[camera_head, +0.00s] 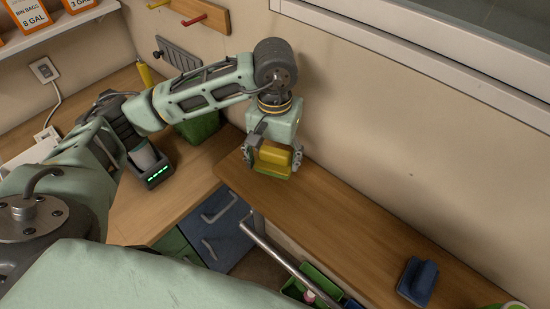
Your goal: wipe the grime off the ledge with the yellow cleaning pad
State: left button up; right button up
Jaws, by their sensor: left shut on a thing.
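My left gripper (273,161) is shut on the yellow cleaning pad (271,160). It holds the pad low at the left end of the wooden ledge (330,220), near the wall. I cannot tell whether the pad touches the wood. The pad has a greenish lower edge. No clear grime shows on the bare part of the ledge; the wood under the pad and gripper is hidden. My right gripper is not in view.
A blue scrubber-like block (417,281) lies on the ledge at the lower right. A metal rail (285,260) and green bins (320,285) are below its front edge. A device with green lights (157,172) stands on the left counter. The ledge's middle is clear.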

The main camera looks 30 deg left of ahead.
pick_arm(q)
notch_tip(320, 180, up, 2)
jog(key=shift+d, duration=0.15)
jog(key=shift+r+p, duration=0.4)
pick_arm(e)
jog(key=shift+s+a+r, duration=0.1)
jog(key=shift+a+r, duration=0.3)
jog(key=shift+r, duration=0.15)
